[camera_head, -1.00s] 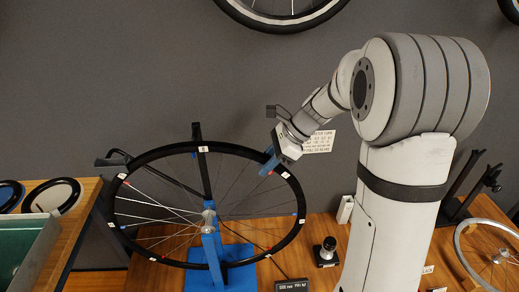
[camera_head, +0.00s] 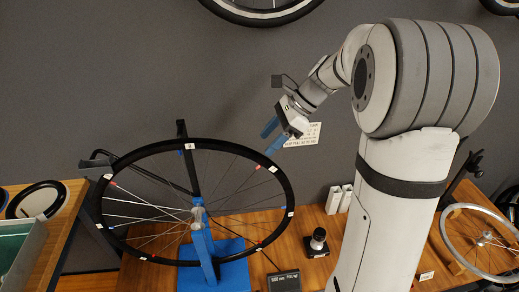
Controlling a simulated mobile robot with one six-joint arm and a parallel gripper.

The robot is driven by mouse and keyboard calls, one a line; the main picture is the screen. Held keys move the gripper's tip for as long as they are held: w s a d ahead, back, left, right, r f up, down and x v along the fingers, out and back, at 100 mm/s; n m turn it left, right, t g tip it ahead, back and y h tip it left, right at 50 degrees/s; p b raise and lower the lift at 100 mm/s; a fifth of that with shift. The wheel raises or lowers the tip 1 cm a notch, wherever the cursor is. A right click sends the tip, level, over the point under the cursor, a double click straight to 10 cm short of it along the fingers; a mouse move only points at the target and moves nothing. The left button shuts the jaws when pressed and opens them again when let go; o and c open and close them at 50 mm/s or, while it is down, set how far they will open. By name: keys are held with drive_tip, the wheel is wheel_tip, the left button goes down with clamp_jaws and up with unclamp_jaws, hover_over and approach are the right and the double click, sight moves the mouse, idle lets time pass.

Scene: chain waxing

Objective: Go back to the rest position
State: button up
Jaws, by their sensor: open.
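My gripper (camera_head: 271,140) is in the upper middle of the head view, with its two blue fingers apart and nothing seen between them. It is at the upper right of a black-rimmed wheel (camera_head: 286,188), with one fingertip close to the rim in the picture; I cannot tell whether they touch. The wheel is mounted on a blue stand (camera_head: 203,250) with a black upright behind. White tags and small red and blue marks show on the rim. My arm fills the right side and hides part of the bench.
A wooden bench (camera_head: 330,225) carries a small black device (camera_head: 284,281), a black round-topped piece (camera_head: 318,241) and white boxes (camera_head: 340,199). Another wheel (camera_head: 440,235) stands at right. A green bin (camera_head: 18,245) is at left. A tyre (camera_head: 262,17) hangs on the grey wall.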

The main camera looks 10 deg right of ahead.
drive_tip(key=shift+v, duration=1.25)
drive_tip(key=shift+s, duration=0.1)
drive_tip(key=s+f+n+t+h+b, duration=0.1)
drive_tip(key=s+f+n+h+b, duration=0.2)
drive_tip(key=s+n, duration=0.5)
drive_tip(key=s+f+n+t+h+b, duration=0.2)
drive_tip(key=s+f+n+h+b, duration=0.2)
drive_tip(key=s, duration=0.9)
wheel_tip(320, 180, down, 4)
drive_tip(key=n+b, duration=0.1)
drive_tip(key=n, duration=0.4)
drive_tip(key=shift+d, duration=0.35)
drive_tip(key=shift+s+d+f+n+h, duration=0.2)
drive_tip(key=shift+s+n+h, duration=0.1)
drive_tip(key=shift+n, duration=0.3)
